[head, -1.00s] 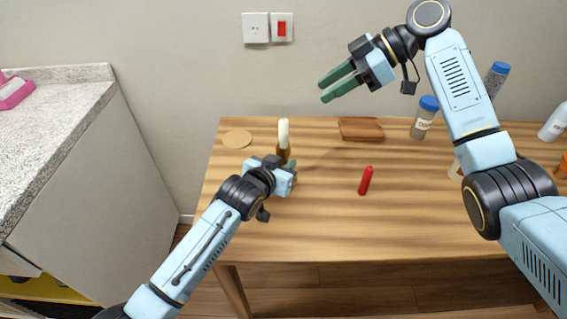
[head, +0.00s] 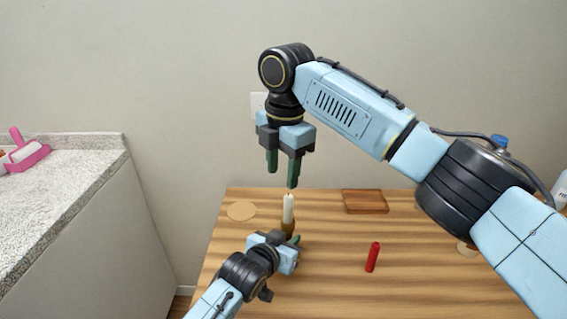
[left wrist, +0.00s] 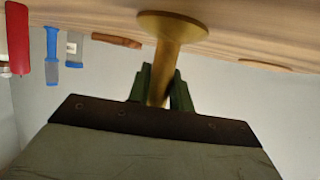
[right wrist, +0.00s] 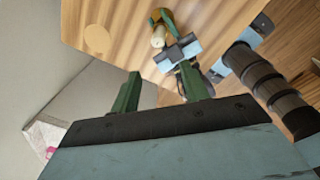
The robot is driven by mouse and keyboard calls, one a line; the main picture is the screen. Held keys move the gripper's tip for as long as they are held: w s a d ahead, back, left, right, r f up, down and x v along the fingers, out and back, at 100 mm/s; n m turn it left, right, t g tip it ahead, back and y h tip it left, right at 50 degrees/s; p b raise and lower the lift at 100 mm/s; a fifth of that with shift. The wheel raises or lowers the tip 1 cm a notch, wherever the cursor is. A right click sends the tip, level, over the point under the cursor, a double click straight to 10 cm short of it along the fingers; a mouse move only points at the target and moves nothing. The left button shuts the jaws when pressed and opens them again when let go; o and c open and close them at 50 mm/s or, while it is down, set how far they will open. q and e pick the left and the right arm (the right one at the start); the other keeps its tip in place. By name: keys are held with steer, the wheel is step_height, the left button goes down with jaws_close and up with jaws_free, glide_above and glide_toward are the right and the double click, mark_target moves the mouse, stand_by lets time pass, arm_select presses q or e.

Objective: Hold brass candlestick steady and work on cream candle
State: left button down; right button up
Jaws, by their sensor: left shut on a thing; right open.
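The cream candle (head: 288,206) stands upright in the brass candlestick (head: 287,227) on the wooden table. The candle's top also shows in the right wrist view (right wrist: 158,40). My left gripper (head: 296,242) is shut on the candlestick's stem; in the left wrist view the brass stem and its round flange (left wrist: 172,27) show between the green fingers. My right gripper (head: 282,178) is open and empty, fingers pointing down, above the candle. In the right wrist view its fingers (right wrist: 160,88) are apart, with the candle beyond them.
A brown wooden tray (head: 365,202) lies at the back, and a round tan disc (head: 241,210) at the back left. A granite counter (head: 75,165) with a pink dustpan (head: 27,150) is at the left.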

mark_target(288, 196)
steer(key=shift+n+t+h, duration=0.4)
steer(key=shift+h, duration=0.4)
steer(key=f, duration=0.3)
steer(key=w+d+f, duration=0.1)
steer(key=f, duration=0.7)
steer(key=shift+w+d, duration=0.25)
steer(key=shift+w, duration=0.1)
jaws_close()
steer(key=shift+r, duration=2.9)
steer(key=shift+r, duration=0.15)
